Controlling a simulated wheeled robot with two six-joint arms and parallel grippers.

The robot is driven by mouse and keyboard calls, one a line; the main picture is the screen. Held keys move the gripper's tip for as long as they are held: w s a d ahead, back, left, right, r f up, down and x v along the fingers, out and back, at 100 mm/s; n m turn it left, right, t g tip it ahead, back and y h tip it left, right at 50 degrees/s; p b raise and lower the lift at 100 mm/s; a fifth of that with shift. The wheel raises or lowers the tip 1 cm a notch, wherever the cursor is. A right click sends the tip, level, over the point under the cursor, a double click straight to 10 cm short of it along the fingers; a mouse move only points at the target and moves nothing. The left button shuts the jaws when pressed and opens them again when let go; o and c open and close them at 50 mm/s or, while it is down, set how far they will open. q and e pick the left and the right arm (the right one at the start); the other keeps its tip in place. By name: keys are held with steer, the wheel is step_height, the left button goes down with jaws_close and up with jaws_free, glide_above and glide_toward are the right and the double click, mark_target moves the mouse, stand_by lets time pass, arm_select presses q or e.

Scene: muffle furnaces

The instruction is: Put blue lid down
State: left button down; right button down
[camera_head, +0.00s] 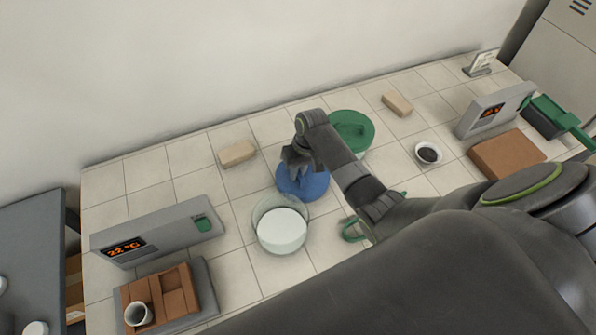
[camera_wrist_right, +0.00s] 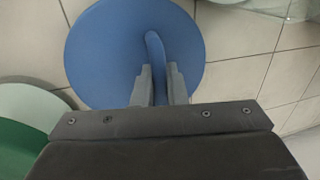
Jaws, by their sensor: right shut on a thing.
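The round blue lid (camera_head: 303,186) is in the middle of the head view, just behind the open glass jar. My right gripper (camera_head: 297,160) is over the lid. In the right wrist view the lid (camera_wrist_right: 105,50) shows as a blue disc, and my right gripper (camera_wrist_right: 158,85) is shut on its upright handle. I cannot tell whether the lid touches the tiles or hangs just above them. The glass jar (camera_head: 282,231) has white contents and no lid on it. My left gripper is not in view.
A green lid (camera_head: 352,129) sits behind and right of the blue lid. A tan block (camera_head: 237,153) lies to the left, another block (camera_head: 397,104) to the right. A small bowl (camera_head: 428,153) has dark contents. Furnaces (camera_head: 157,232) and (camera_head: 495,109) flank the tiled bench.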

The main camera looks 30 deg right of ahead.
mark_target(305, 176)
steer(key=shift+f, duration=0.4)
steer(key=c, duration=1.5)
jaws_free()
steer(key=shift+o, duration=0.2)
step_height(305, 176, up, 12)
steer(key=d+b, duration=0.1)
steer(key=d, duration=0.1)
steer(key=shift+b, duration=0.4)
steer(key=shift+d+f, duration=0.1)
